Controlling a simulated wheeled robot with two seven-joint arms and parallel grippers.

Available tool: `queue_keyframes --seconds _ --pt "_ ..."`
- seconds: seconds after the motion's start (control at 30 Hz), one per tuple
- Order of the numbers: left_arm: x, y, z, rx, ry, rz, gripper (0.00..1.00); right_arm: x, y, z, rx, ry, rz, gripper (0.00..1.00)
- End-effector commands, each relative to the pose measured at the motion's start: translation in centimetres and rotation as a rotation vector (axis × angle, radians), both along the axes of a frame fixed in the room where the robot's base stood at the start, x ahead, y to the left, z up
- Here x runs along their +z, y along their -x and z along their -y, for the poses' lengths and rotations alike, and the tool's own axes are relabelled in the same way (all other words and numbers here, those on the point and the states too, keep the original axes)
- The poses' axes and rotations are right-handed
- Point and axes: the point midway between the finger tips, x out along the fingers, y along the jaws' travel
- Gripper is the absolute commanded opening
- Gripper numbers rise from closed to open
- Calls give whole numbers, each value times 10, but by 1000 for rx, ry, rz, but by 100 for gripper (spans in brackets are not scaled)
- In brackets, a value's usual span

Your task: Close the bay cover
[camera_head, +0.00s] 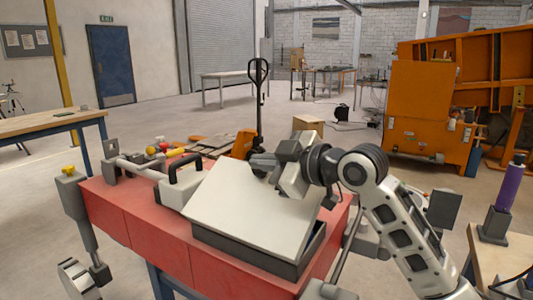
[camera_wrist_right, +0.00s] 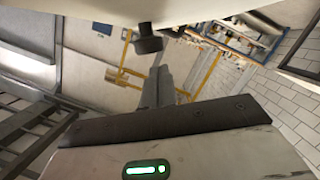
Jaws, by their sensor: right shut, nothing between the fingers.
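The bay cover (camera_head: 245,207) is a pale flat panel, partly open and tilted above a dark grey open-topped bay (camera_head: 262,258) on the red bench. A dark gap shows between the cover and the bay at the lower right. My right gripper (camera_head: 262,163) is at the cover's upper right edge, shut and empty; I cannot tell whether it touches the cover. In the wrist view its fingers (camera_wrist_right: 158,88) are together, below a pale surface across the top with a dark round knob-like part (camera_wrist_right: 148,40). My left gripper is not in view.
The red bench (camera_head: 150,245) carries a grey case with a black handle (camera_head: 185,170) left of the cover. Several small coloured parts lie behind it. A pallet truck (camera_head: 257,100) stands beyond. A wooden table (camera_head: 40,122) is at the left, and an orange machine (camera_head: 425,110) at the right.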

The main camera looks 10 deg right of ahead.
Motion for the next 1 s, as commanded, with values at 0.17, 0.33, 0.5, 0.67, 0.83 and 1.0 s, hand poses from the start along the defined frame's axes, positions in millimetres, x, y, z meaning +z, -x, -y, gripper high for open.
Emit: queue_keyframes --seconds 0.17,0.33,0.5,0.67,0.83,1.0 --pt "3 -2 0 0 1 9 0 -6 -3 3 1 -2 1 0" --pt "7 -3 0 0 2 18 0 -6 -3 3 1 -2 1 0" --pt "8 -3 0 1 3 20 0 -6 -3 4 0 -4 -1 0" --pt "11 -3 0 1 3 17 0 -8 -6 7 -2 -23 -22 0" --pt "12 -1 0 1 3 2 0 -13 -15 16 -3 -79 -80 0" --pt "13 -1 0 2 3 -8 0 -25 -27 28 -4 -164 -164 0"
